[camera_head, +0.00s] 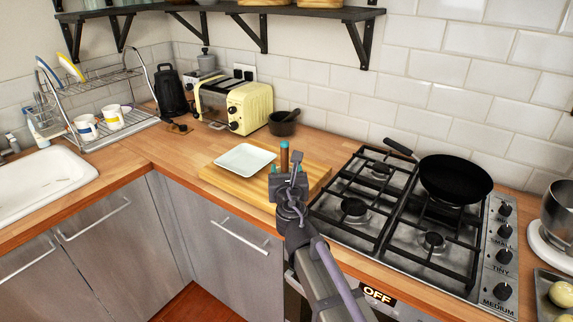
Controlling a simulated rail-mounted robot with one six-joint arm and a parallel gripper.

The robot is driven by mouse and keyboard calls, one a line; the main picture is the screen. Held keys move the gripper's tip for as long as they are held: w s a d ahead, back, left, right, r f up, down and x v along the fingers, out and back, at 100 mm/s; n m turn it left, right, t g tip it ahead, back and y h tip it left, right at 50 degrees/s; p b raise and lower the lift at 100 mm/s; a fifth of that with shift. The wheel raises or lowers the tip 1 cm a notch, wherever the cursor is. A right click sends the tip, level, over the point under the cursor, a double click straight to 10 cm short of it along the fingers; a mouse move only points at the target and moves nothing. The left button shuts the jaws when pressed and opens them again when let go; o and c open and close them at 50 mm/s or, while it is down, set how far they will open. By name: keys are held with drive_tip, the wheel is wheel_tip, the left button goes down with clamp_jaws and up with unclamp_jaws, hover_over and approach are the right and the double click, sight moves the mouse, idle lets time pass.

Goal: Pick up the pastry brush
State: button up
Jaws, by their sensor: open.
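My gripper (285,165) is over the right part of the wooden cutting board (228,181), with its jaws open. I see it from behind, and its teal-tipped fingers point away toward the wall. A slim brown upright piece (284,152) shows at the fingertips. It may be the pastry brush, but its lower part is hidden by my gripper. I cannot tell whether it is between the fingers or just beyond them. No other thing in view clearly looks like a pastry brush.
A square white plate (244,159) lies on the board, left of my gripper. A cream toaster (248,107) and a dark mortar (283,124) stand behind. The gas hob (350,208) with a black pan (455,178) is to the right. A dish rack (100,83) and sink (42,181) are left.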

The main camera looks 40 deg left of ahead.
sight(285, 157)
drive_tip(key=x, duration=1)
drive_tip(key=shift+w+a, duration=0.2)
drive_tip(key=shift+s+d, duration=0.1)
drive_tip(key=c, duration=1)
